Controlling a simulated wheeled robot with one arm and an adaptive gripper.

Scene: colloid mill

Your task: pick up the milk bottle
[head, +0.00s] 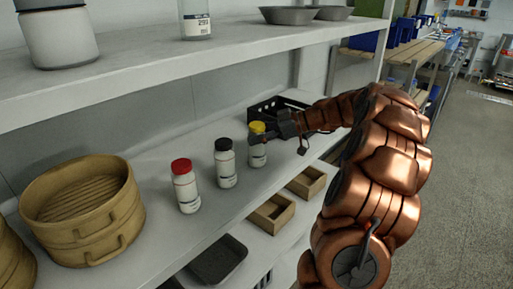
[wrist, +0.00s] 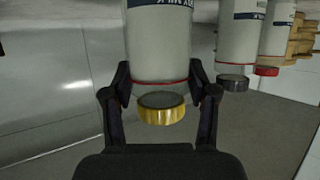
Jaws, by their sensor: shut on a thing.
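The bottle with the yellow cap (head: 257,157) is white and upright, at the right end of a row of three on the middle shelf. In the wrist view it hangs upside down in the picture, with a partly legible label that seems to read "MILK" on its white body (wrist: 160,45). My gripper (head: 262,136) reaches it from the right. In the wrist view my gripper (wrist: 160,82) has one finger on each side of the bottle, shut on it near its cap end. I cannot tell whether its base touches the shelf.
A black-capped bottle (head: 225,165) and a red-capped bottle (head: 186,188) stand to its left. A bamboo steamer (head: 84,215) is further left. A black crate (head: 266,112) is behind my gripper. Wooden boxes (head: 271,214) sit on the shelf below. The upper shelf (head: 150,85) overhangs.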

